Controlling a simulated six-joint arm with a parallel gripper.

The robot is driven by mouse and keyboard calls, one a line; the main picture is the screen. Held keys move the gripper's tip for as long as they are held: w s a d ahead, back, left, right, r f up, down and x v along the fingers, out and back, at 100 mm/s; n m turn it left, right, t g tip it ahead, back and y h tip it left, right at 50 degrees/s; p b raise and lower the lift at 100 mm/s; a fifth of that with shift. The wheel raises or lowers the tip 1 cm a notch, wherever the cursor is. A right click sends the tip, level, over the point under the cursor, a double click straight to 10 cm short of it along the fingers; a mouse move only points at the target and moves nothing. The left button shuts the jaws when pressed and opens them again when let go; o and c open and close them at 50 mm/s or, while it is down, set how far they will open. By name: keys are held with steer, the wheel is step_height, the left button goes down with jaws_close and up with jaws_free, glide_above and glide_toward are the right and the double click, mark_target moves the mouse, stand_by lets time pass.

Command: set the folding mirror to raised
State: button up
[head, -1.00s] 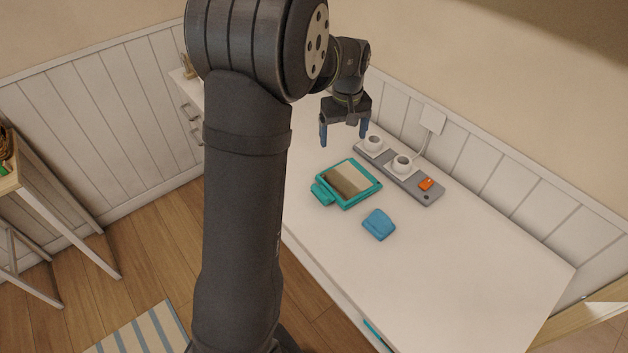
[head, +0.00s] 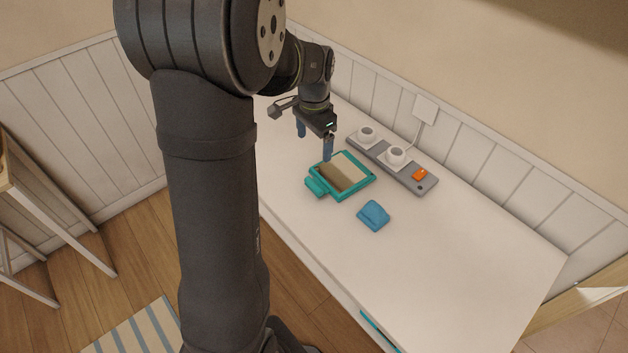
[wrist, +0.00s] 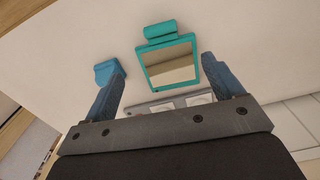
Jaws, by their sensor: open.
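The folding mirror (head: 341,177) has a teal frame around a reflective panel and a teal tab on its near left side. It appears to lie flat on the white cabinet top. In the wrist view the mirror (wrist: 170,62) shows ahead of and between my fingers, with its tab at the far side. My gripper (head: 314,145) is open and empty, with blue fingers pointing down, above and just behind the mirror's back left edge. The open fingers also show in the wrist view (wrist: 160,80). I cannot tell whether a finger touches the frame.
A blue block-like object (head: 373,215) sits right of the mirror. A grey power strip (head: 398,165) with white plugs and an orange switch (head: 419,175) runs along the back, close to the mirror. The front right of the white top (head: 450,270) is clear.

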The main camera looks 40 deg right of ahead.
mark_target(314, 184)
step_height(314, 184, down, 16)
steer(key=shift+r, duration=0.1)
stand_by(0.4)
steer(key=c, duration=1.4)
steer(key=shift+d+r+y, duration=0.2)
steer(key=shift+r+y, duration=0.2)
steer(key=shift+r, duration=0.15)
steer(key=d+r+y, duration=0.5)
steer(key=d+r, duration=0.4)
steer(key=r, duration=0.1)
steer(key=shift+s+d+r, duration=0.2)
steer(key=shift+s+r, duration=0.15)
steer(key=shift+r, duration=0.05)
steer(key=shift+d+r, duration=0.25)
steer(key=shift+d, duration=0.35)
steer(key=o, duration=1.4)
